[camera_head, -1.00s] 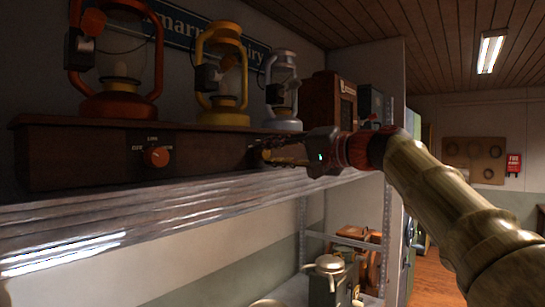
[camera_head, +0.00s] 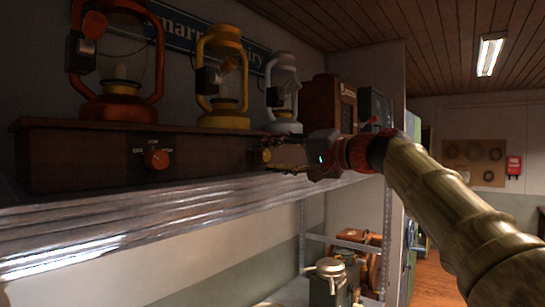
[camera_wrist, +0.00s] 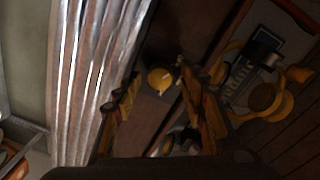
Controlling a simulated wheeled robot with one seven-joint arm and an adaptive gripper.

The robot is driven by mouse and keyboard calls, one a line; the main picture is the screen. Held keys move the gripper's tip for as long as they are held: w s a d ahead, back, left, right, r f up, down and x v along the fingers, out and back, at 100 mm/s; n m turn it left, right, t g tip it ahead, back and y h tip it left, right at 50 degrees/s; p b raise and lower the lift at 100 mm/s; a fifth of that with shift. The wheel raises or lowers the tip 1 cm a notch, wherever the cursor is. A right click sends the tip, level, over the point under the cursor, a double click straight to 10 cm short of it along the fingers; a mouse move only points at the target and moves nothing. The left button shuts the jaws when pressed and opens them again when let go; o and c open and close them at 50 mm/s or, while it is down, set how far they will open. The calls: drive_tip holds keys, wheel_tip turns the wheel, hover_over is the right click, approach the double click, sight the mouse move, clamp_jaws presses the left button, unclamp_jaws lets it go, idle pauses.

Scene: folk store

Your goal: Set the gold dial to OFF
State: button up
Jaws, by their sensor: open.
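The gold dial (camera_head: 261,156) is on the front of the dark wooden panel (camera_head: 95,160), toward its right end. In the wrist view the gold dial (camera_wrist: 158,81) shows as a yellow knob between the fingertips. Its labels and setting cannot be read. My gripper (camera_head: 270,153) is open, one finger above and one below the dial's level. In the wrist view my gripper (camera_wrist: 160,84) has a finger on each side of the knob, with visible gaps and nothing held.
An orange dial (camera_head: 157,159) with white labels sits left on the same panel. Red (camera_head: 118,65), yellow (camera_head: 224,75) and pale blue (camera_head: 283,92) lanterns stand on top. A metal shelf edge (camera_head: 150,215) runs below. A wooden box (camera_head: 328,103) stands at right.

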drive_tip(key=v, duration=0.8)
idle(0.4)
drive_tip(key=w+d+f+m+h, duration=0.1)
drive_tip(key=w+d+f+h, duration=0.1)
drive_tip(key=f, duration=0.5)
drive_tip(key=w+d+f+m+h, duration=0.1)
drive_tip(key=d+f+h, duration=0.1)
drive_tip(key=f, duration=0.5)
drive_tip(key=s+d+f+g+h, duration=0.2)
drive_tip(key=s+f, duration=0.3)
drive_tip(key=f, duration=0.5)
drive_tip(key=s+d+f+g+h, duration=0.1)
drive_tip(key=s+d+f+h, duration=0.3)
drive_tip(key=f, duration=0.6)
drive_tip(key=s+d+f+n+g+h, duration=0.1)
drive_tip(key=s+f+n, duration=0.1)
drive_tip(key=s+f, duration=0.7)
drive_tip(key=s+d+f+n+g+h, duration=0.1)
drive_tip(key=s+d+f+n+h, duration=0.1)
drive_tip(key=s+f, duration=0.7)
drive_tip(key=s, duration=0.8)
drive_tip(key=shift+s+f+h, duration=0.3)
drive_tip(key=shift+s+f, duration=0.05)
drive_tip(key=shift+f, duration=0.05)
drive_tip(key=shift+c, duration=0.2)
